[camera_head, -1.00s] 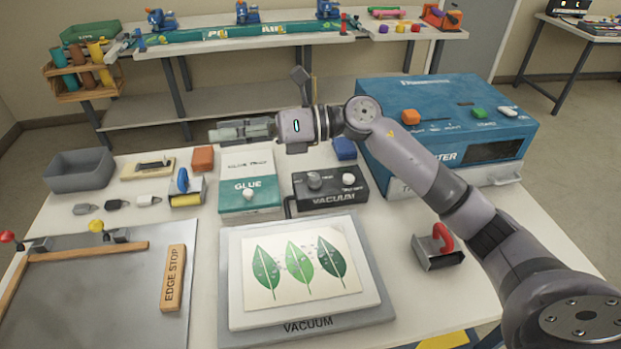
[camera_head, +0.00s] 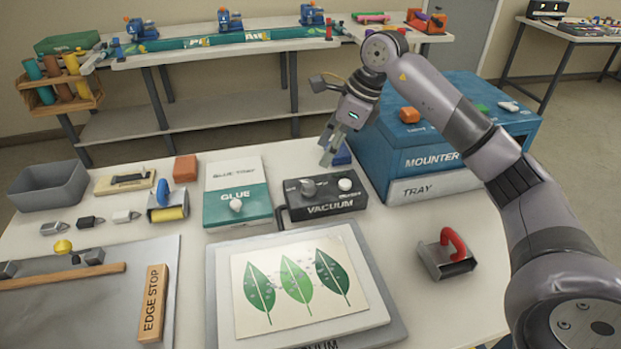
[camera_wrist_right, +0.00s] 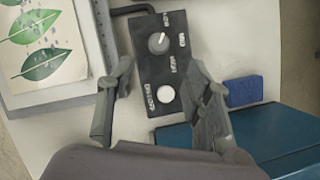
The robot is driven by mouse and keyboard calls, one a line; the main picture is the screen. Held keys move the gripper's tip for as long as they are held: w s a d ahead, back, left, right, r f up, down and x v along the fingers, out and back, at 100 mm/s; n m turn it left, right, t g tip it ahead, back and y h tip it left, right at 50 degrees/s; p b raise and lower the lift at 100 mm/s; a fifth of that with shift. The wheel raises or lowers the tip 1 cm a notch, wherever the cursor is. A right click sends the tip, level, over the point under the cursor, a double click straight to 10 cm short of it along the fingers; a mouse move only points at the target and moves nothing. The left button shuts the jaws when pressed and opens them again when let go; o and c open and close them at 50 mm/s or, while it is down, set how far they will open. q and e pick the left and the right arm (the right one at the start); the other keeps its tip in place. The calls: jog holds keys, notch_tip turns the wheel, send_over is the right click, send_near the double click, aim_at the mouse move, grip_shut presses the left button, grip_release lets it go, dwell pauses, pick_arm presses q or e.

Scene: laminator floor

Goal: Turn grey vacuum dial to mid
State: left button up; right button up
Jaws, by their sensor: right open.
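The black vacuum control box (camera_head: 330,203) stands on the table behind the vacuum plate. Its grey dial (camera_head: 307,187) is on the left of its top, and a white button (camera_head: 345,184) is on the right. In the right wrist view the dial (camera_wrist_right: 158,42) shows a pale pointer line, with small labels around it that I cannot read surely. My right gripper (camera_head: 327,157) points down above and behind the box, apart from it. In the wrist view its open fingers (camera_wrist_right: 160,105) frame the button end, with the dial beyond the tips. My left gripper is not in view.
The vacuum plate (camera_head: 385,335) bears a sheet with leaf prints. A glue box (camera_head: 236,210) stands left of the control box. The blue mounter (camera_head: 440,140) is close on the right, and a small blue block (camera_head: 342,155) lies behind. A red-handled tool (camera_head: 445,258) sits at right.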

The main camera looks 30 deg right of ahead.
aim_at(309, 183)
jog(key=p+x, duration=0.1)
jog(key=x, duration=0.9)
jog(key=shift+a+f, duration=0.1)
jog(key=shift+f, duration=0.05)
grip_shut()
